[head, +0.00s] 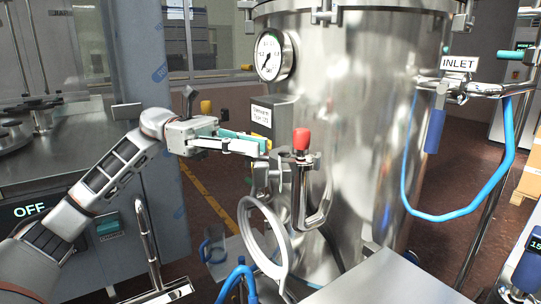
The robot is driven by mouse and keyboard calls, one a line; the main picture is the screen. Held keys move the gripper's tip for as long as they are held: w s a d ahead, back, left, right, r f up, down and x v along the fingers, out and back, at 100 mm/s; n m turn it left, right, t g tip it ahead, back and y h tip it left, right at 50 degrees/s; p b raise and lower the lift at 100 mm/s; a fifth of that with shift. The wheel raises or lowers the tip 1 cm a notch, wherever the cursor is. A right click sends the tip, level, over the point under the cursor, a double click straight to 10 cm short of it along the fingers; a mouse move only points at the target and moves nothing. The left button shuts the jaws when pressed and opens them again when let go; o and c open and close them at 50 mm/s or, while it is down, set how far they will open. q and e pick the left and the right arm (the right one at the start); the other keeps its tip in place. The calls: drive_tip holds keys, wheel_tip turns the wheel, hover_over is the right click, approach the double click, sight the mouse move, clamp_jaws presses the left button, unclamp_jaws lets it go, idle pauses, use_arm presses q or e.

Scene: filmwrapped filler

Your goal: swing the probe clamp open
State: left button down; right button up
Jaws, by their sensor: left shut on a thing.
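My left gripper (264,145) reaches in from the left to the front of the steel tank (370,140). Its fingers lie nearly level, and the tips close on a small part below the grey thermometer box (272,117). The part is taken to be the probe clamp; the fingers hide most of it, so I cannot tell how far it is open. Steel fittings (262,178) hang just below the fingertips. A red-capped valve (301,140) stands just right of the tips. My right gripper is not in view.
A pressure gauge (273,55) sits above the box. A pale ring (268,240) stands below the valve. A blue hose (505,150) loops at the right under the INLET sign (459,63). A grey machine (95,105) stands at the left.

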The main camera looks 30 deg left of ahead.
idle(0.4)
use_arm(q)
drive_tip(key=c, duration=2.1)
unclamp_jaws()
drive_tip(key=shift+a, duration=0.1)
drive_tip(key=a, duration=1.2)
drive_tip(key=shift+s, duration=0.25)
